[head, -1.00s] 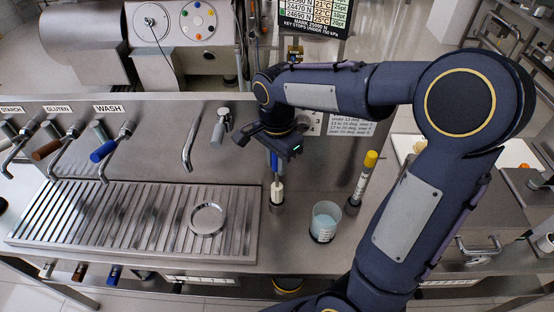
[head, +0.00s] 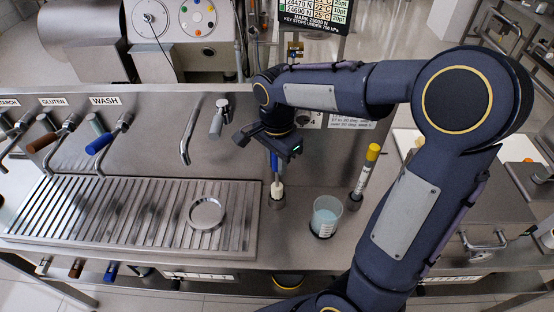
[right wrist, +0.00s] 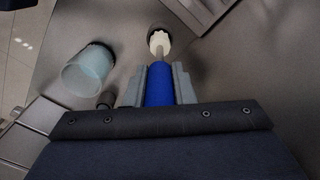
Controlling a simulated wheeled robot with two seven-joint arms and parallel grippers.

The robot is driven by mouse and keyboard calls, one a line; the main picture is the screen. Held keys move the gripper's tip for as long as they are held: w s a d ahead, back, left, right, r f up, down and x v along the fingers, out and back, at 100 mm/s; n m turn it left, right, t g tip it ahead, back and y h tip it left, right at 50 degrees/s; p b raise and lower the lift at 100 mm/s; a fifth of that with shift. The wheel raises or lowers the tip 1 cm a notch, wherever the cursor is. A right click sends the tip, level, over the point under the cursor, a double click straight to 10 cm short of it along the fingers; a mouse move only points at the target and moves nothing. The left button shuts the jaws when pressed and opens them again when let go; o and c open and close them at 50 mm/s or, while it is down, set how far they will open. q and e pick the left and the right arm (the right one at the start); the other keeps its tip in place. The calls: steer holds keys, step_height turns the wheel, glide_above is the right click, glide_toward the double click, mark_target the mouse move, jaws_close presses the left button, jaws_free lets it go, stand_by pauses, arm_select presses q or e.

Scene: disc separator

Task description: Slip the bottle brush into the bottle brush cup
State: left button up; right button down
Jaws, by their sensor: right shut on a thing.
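My right gripper (head: 272,146) is shut on the blue handle of the bottle brush. The brush points down, and its white bristle head (head: 277,188) shows below the gripper in the head view. The bottle brush cup (head: 277,202) is a small dark metal cup on the steel counter, directly under the bristles. The bristle end overlaps the cup's mouth; I cannot tell how deep it sits. In the right wrist view the blue handle (right wrist: 160,84) lies between the two grey fingers, with the white bristles (right wrist: 159,41) beyond. My left gripper is not in view.
A beaker of pale blue liquid (head: 326,216) stands right of the cup. A ribbed drainboard (head: 110,220) with a round dish (head: 206,213) lies left. Several taps line the back panel.

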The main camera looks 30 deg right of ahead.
steer(key=shift+f+b, duration=0.75)
steer(key=shift+f, duration=0.3)
steer(key=c, duration=1.1)
jaws_free()
steer(key=shift+c, duration=0.2)
step_height(320, 180, up, 8)
steer(key=shift+f, duration=0.15)
step_height(320, 180, up, 4)
steer(key=p, duration=0.3)
steer(key=shift+p, duration=0.4)
